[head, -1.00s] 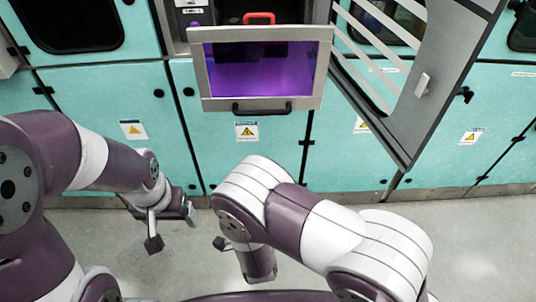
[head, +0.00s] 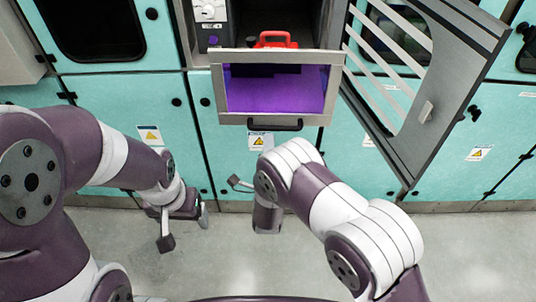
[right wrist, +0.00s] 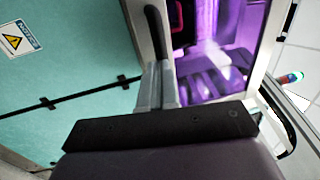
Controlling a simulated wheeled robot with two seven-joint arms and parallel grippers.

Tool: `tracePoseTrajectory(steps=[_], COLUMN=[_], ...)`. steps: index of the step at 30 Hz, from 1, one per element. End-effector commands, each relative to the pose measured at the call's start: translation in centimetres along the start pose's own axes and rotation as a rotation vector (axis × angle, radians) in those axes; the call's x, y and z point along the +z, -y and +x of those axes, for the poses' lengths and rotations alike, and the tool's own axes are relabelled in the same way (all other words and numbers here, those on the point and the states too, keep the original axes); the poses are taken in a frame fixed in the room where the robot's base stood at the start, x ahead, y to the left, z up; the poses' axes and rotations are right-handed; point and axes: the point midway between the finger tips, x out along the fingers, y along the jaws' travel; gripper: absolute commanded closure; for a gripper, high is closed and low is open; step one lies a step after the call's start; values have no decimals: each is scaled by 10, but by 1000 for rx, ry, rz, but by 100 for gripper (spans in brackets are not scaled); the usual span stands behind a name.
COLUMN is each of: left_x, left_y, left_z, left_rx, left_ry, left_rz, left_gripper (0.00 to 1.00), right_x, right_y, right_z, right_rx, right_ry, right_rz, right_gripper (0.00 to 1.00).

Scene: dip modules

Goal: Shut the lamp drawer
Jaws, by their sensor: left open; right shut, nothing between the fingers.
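The lamp drawer (head: 218,85) is pulled out of its cabinet in the head view. Its grey-framed front has a clear window glowing purple, with a dark bar handle (head: 275,126) along the bottom. My right gripper (right wrist: 158,75) shows in the right wrist view, shut and empty, its fingers beside the dark handle (right wrist: 156,35) and the drawer's frame. I cannot tell whether they touch. In the head view my right arm hides its fingers. My left gripper (head: 190,208) is open and empty, low on the left, in front of the cabinets and away from the drawer.
A grey slatted door (head: 440,75) hangs open to the right of the drawer. A red object (head: 272,38) sits behind the drawer front. Teal cabinets (head: 110,105) line the wall. The grey floor (head: 475,255) is clear at the right.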

Motion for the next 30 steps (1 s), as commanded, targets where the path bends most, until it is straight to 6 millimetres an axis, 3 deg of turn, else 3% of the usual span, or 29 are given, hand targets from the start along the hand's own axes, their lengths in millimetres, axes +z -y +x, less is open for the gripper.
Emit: tracePoseTrajectory(steps=[6, 19, 26, 30], left_x=[-1, 0, 3, 5], left_y=[0, 0, 0, 0], left_z=[-6, -2, 21, 43], left_rx=[0, 0, 0, 0], left_ry=[0, 0, 0, 0], left_rz=[0, 0, 0, 0], left_gripper=[21, 21, 21, 21], right_x=[0, 0, 0, 0], right_y=[0, -2, -10, -17], right_z=[12, 15, 35, 57], right_rx=[2, 0, -4, -5], right_ry=[1, 0, -1, -1], right_rz=[-1, 0, 3, 3], right_gripper=[100, 100, 100, 100])
